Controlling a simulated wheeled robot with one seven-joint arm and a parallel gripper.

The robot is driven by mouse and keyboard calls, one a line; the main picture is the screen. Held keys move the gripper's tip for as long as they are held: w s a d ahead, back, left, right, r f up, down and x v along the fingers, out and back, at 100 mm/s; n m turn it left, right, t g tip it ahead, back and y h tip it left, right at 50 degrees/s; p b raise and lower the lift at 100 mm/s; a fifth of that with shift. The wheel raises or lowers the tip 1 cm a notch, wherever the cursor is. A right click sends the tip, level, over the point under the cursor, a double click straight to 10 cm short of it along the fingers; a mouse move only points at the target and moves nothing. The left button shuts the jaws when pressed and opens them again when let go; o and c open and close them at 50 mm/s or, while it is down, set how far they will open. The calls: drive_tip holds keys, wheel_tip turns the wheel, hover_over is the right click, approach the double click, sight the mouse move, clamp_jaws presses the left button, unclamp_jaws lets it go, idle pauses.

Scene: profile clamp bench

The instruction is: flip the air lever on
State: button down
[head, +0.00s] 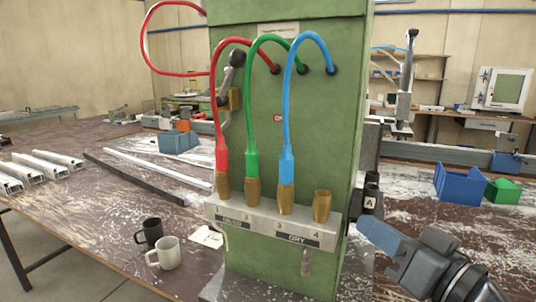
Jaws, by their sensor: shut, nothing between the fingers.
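A green cabinet (325,130) stands in the middle of the head view. A lever with a black knob (237,59) is on its front at the left, pointing up beside a brass-coloured block (234,99), partly hidden by the red hose. A small grey tab (306,263) hangs below the grey manifold (262,226). I cannot tell for sure which is the air lever. My gripper (368,228) is at the lower right, shut and empty, with blue-grey fingers pointing up-left toward the cabinet's right side. It is apart from both the knobbed lever and the tab.
Red (221,155), green (251,165) and blue (287,160) hoses arch to manifold fittings; the rightmost fitting (322,206) is bare. A black mug (150,233) and a white mug (166,253) stand left. A blue bin (460,184) and green bin (504,190) are right.

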wheel_tip(320, 180, up, 12)
drive_tip(key=w+a+n+g+y, duration=0.2)
drive_tip(key=a+n+y, duration=0.1)
drive_tip(key=n+y, duration=0.15)
drive_tip(key=n+g+y, duration=0.3)
drive_tip(key=n+g, duration=0.2)
drive_tip(key=n, duration=0.1)
approach(234, 51)
drive_tip(key=p+x, duration=0.1)
drive_tip(key=x, duration=0.1)
drive_tip(key=p+x, duration=0.1)
drive_tip(key=x, duration=0.1)
drive_tip(key=shift+w+d+f, duration=0.1)
drive_tip(key=shift+w+f, duration=0.15)
drive_tip(key=shift+w, duration=0.1)
drive_tip(key=shift+w+a+p, duration=0.35)
drive_tip(key=shift+a, duration=0.25)
drive_tip(key=shift+a+r, duration=0.1)
drive_tip(key=shift+w+a+r+b, duration=0.1)
drive_tip(key=shift+w+a+r, duration=0.15)
drive_tip(key=shift+a+r, duration=0.35)
drive_tip(key=shift+w+a+r+b, duration=0.1)
drive_tip(key=shift+w+a+r, duration=0.1)
drive_tip(key=shift+a+r, duration=0.35)
drive_tip(key=shift+w+a+r+b, duration=0.1)
drive_tip(key=shift+w+a+r, duration=0.2)
drive_tip(key=shift+a, duration=0.5)
drive_tip(key=shift+s+a, duration=0.1)
